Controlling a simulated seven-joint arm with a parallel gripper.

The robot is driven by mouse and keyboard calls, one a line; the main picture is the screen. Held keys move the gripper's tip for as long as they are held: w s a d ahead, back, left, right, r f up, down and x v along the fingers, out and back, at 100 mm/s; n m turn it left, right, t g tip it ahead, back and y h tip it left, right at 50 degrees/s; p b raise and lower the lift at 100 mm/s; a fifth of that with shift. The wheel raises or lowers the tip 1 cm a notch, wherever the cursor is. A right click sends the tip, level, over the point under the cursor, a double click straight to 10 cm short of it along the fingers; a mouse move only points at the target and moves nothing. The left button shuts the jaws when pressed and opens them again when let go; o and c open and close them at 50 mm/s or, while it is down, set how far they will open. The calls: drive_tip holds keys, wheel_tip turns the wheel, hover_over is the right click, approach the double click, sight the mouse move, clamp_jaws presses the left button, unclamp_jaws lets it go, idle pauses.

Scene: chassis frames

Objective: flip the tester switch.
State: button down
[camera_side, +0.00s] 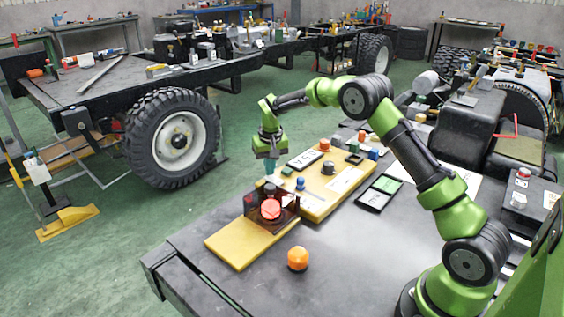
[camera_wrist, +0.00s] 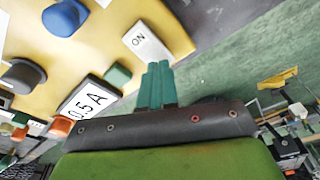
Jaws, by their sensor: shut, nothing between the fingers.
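The yellow tester board (camera_side: 228,245) lies on the dark table, and part of it shows in the wrist view (camera_wrist: 105,20). A white piece marked "ON" (camera_wrist: 140,38) sits near the board's edge; I cannot tell whether it is a label or the switch itself. My gripper (camera_side: 271,168) points down over the board's far left edge. Its teal fingers are together and empty, and in the wrist view the fingertips (camera_wrist: 158,66) overlap the lower edge of the "ON" piece. Contact cannot be told. A blue knob (camera_side: 300,184) stands nearby.
A dark see-through box with a red button (camera_side: 270,209) stands on the board, close to my gripper. A "0.5 A" display (camera_wrist: 86,103), a green block (camera_wrist: 118,74) and several knobs are nearby.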

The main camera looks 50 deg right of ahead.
sight(272, 180)
drive_tip(key=shift+f, duration=0.55)
drive_tip(key=shift+r, duration=3.55)
drive_tip(key=shift+s+a+f, duration=0.3)
drive_tip(key=shift+s+f, duration=0.45)
drive_tip(key=shift+f, duration=0.05)
drive_tip(key=s+a+r+t+y, duration=0.1)
drive_tip(key=s+a+r, duration=0.4)
drive_tip(key=s, duration=0.5)
drive_tip(key=s+a+r+n+t+y, duration=0.1)
drive_tip(key=s+a+r, duration=0.3)
drive_tip(key=s, duration=0.6)
drive_tip(key=s+a+r+n+t, duration=0.1)
drive_tip(key=s+a+r+t, duration=0.2)
drive_tip(key=s, duration=0.8)
wheel_tip(272, 180, up, 3)
drive_tip(key=a, duration=0.2)
drive_tip(key=shift+a+f+t+y, duration=0.15)
drive_tip(key=shift+a+t+y, duration=0.15)
drive_tip(key=shift+a+y, duration=0.1)
